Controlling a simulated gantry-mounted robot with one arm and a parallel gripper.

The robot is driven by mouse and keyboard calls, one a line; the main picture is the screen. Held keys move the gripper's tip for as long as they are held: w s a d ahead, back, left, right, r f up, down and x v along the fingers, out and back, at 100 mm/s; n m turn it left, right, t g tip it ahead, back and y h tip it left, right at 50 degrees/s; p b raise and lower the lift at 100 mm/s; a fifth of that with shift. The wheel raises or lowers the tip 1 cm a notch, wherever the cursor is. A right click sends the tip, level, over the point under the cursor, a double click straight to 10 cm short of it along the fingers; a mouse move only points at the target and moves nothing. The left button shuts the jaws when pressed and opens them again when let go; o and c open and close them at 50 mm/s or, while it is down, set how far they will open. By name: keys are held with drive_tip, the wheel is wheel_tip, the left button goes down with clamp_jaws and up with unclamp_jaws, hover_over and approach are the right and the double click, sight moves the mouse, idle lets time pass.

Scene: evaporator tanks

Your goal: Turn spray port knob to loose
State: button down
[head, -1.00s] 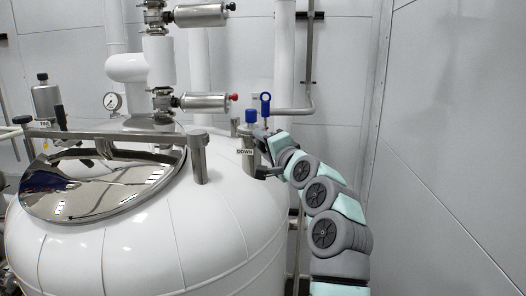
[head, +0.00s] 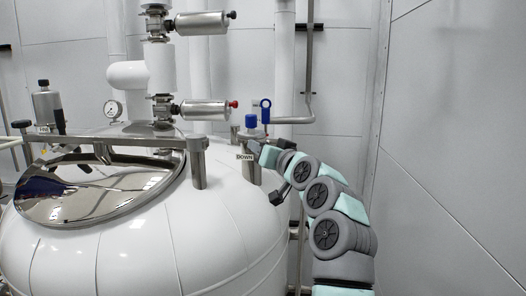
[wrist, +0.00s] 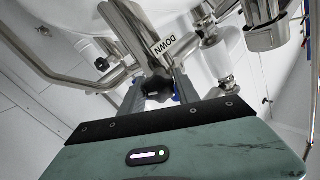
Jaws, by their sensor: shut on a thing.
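The spray port knob is the black lobed knob (wrist: 158,88) in the wrist view, by a metal pipe and a "DOWN" label (wrist: 166,47). My gripper (wrist: 160,92) has its two grey fingers on either side of this knob and is shut on it. In the head view my gripper (head: 256,149) is at the right shoulder of the white tank (head: 225,235), beside the "DOWN" label (head: 245,157). The knob is hidden or too small to make out there. The knob's turn angle cannot be told.
A blue cap (head: 250,121) and a blue ring handle (head: 265,111) stand just above my gripper. A steel post (head: 197,165) and the shiny manway lid (head: 95,190) are to the left. The wall side at right is clear.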

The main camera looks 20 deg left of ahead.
drive_tip(key=shift+n, duration=1.3)
drive_tip(key=c, duration=0.9)
unclamp_jaws()
drive_tip(key=b+v, duration=0.1)
drive_tip(key=v, duration=1)
drive_tip(key=shift+b, duration=0.3)
drive_tip(key=shift+w, duration=0.15)
